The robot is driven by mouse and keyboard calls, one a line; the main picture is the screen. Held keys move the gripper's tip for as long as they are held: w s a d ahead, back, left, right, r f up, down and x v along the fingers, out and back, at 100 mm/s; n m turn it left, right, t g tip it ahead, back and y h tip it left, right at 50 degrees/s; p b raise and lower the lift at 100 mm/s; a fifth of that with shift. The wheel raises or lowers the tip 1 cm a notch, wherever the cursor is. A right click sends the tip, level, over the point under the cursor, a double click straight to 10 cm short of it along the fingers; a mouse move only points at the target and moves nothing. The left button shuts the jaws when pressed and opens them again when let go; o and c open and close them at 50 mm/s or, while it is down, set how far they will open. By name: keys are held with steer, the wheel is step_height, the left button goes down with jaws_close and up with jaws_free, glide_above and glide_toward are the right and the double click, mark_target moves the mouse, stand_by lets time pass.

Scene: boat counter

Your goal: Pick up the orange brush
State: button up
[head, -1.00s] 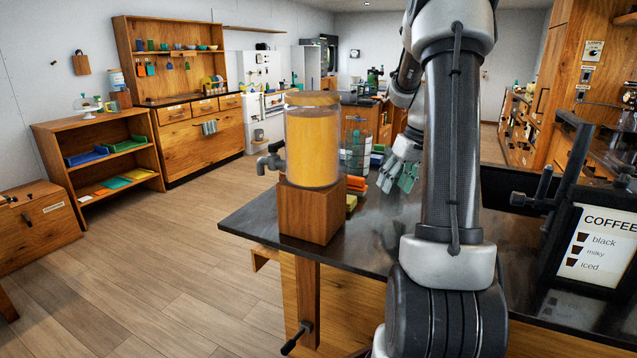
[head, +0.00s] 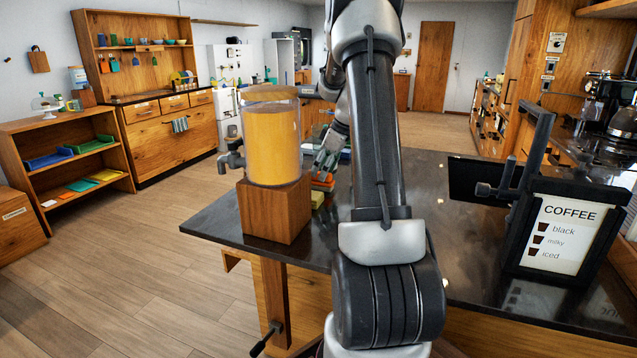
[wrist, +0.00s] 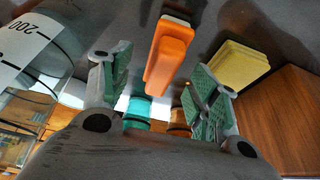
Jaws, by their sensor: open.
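The orange brush (wrist: 168,58) lies on the dark counter in the wrist view, upper middle, with its near end reaching between my fingers. In the head view, only a small orange part (head: 323,182) shows beside the dispenser, partly hidden by my arm. My gripper (wrist: 158,88) is open, with one green-padded finger on each side of the brush's near end. I see no finger closed on it, and the height gap is hard to judge. In the head view my gripper (head: 328,158) is just above the orange part.
A yellow sponge (wrist: 238,66) lies right of the brush, by the dispenser's wooden base (wrist: 292,112). A marked clear container (wrist: 32,52) stands on the left. In the head view, the orange-filled dispenser (head: 271,140) stands close left of my gripper. A coffee sign (head: 560,238) stands right.

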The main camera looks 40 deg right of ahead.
mark_target(319, 172)
steer(key=x, duration=0.3)
steer(key=shift+w+a+f, duration=0.1)
steer(key=shift+a+f, duration=0.1)
steer(key=shift+c, duration=0.4)
steer(key=c, duration=1)
steer(key=shift+c, duration=0.2)
step_height(319, 172, up, 10)
steer(key=shift+r, duration=0.1)
